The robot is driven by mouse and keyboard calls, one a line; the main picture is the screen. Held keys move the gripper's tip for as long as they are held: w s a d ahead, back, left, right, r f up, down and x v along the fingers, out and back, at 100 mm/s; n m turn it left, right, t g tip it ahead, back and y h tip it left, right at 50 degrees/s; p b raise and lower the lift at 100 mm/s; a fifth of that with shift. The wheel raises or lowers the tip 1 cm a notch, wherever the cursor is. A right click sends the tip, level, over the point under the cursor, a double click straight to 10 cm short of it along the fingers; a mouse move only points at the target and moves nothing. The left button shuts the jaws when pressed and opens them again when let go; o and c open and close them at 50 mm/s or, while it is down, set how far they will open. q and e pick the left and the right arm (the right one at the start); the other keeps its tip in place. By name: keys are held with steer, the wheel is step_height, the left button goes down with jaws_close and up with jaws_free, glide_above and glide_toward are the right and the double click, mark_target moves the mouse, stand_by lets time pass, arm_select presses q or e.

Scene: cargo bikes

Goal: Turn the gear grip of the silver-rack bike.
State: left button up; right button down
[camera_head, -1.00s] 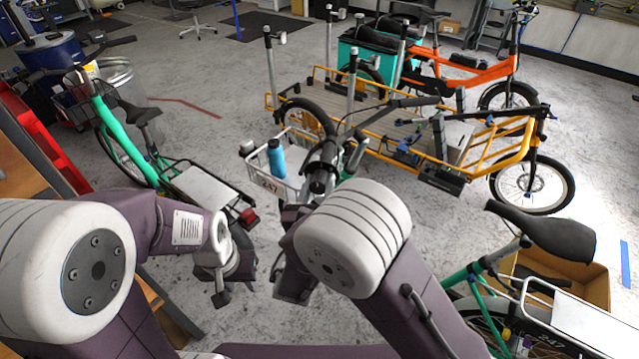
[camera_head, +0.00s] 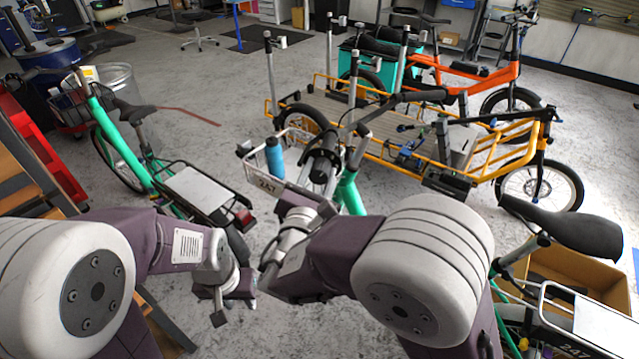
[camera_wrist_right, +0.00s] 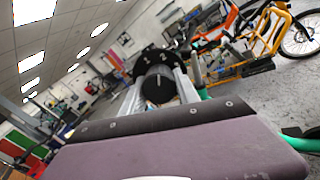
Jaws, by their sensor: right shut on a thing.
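The silver-rack bike is green, with a bare silver rear rack (camera_head: 585,325) at lower right, a black saddle (camera_head: 565,222) and a front basket (camera_head: 262,180) holding a blue bottle. Its black gear grip (camera_head: 322,165) points toward me near the middle of the head view. In the right wrist view the round gear grip (camera_wrist_right: 158,85), with numerals on the collar behind it, sits between the two fingers of my right gripper (camera_wrist_right: 160,98), which is shut on it. In the head view the right fingers are largely hidden. My left gripper (camera_head: 234,298) appears open and empty, left of the bike.
Another green bike (camera_head: 118,140) with a black-edged rear rack stands at left. A yellow cargo bike (camera_head: 500,150) and an orange bike (camera_head: 470,75) stand behind. A cardboard box (camera_head: 575,275) is near the saddle. Clear floor (camera_head: 215,75) lies at the back left.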

steer(key=shift+m+b, duration=0.95)
steer(key=shift+m, duration=0.05)
steer(key=c, duration=0.9)
jaws_free()
steer(key=shift+s, duration=0.1)
steer(key=shift+s, duration=0.1)
steer(key=v, duration=0.9)
steer(key=shift+r, duration=0.1)
